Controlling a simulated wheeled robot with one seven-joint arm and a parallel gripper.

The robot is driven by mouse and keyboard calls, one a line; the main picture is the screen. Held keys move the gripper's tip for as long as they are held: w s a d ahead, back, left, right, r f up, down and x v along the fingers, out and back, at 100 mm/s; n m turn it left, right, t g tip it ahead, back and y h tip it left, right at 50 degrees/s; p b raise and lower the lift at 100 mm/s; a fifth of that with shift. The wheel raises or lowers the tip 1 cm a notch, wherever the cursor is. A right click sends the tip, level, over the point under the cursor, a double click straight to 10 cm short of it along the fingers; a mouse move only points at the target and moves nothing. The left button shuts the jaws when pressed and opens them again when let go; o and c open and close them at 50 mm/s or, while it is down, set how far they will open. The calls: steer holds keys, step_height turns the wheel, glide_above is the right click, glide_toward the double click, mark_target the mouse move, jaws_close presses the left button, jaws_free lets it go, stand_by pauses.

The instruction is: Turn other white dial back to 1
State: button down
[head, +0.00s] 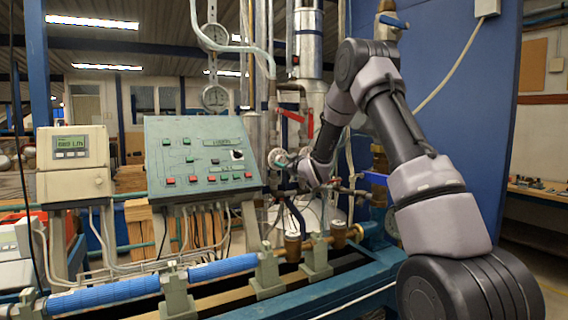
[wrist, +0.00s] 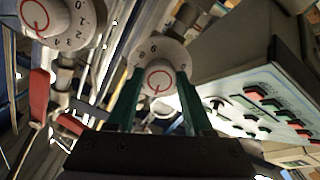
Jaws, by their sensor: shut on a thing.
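A round white dial (wrist: 159,53) with a red ring mark and black numbers sits between the two green fingers of my gripper (wrist: 159,84) in the wrist view. The fingers are shut on its sides. Its setting cannot be read for sure. A second white dial (wrist: 52,18), also with a red ring and numbers, is at the top left of the wrist view, apart from my gripper. In the head view, a white dial (head: 277,158) shows right of the control panel, at the end of my arm; the fingers are too small to make out there.
The sloped control panel (head: 190,152) with red and green buttons stands close left of my gripper; its buttons (wrist: 262,105) show at right in the wrist view. Red handles (wrist: 40,95), pipes and two round gauges (head: 215,97) crowd the area. A blue pipe (head: 150,285) runs along the bench front.

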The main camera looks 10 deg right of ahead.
steer(key=n, duration=0.4)
steer(key=shift+n, duration=0.3)
steer(key=n, duration=0.4)
steer(key=shift+n, duration=0.3)
steer(key=n, duration=0.4)
steer(key=shift+n, duration=2.3)
steer(key=shift+c, duration=1.4)
jaws_free()
steer(key=shift+r, duration=0.1)
